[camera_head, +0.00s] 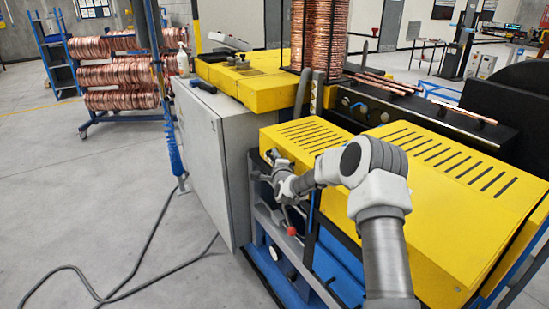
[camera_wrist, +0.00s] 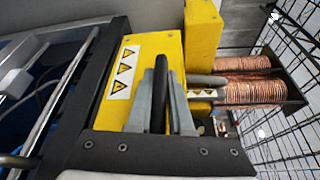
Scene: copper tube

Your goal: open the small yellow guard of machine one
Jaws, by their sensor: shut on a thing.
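The small yellow guard (camera_head: 306,131) with dark slots lies over the machine in the head view and looks closed. Its yellow face with warning triangles (camera_wrist: 140,62) fills the middle of the wrist view. My gripper (camera_head: 272,157) is at the left end of this guard, at its front side. In the wrist view my gripper (camera_wrist: 161,100) has its two grey fingers on either side of a black bar handle (camera_wrist: 161,88), shut on it. The fingertips' exact contact is hard to see.
A larger slotted yellow guard (camera_head: 455,170) is on the right, behind my arm. A grey cabinet (camera_head: 205,150) stands just left of my gripper. Copper coils (camera_head: 320,35) rise behind the machine. Open floor with a dark cable (camera_head: 90,285) lies at the left.

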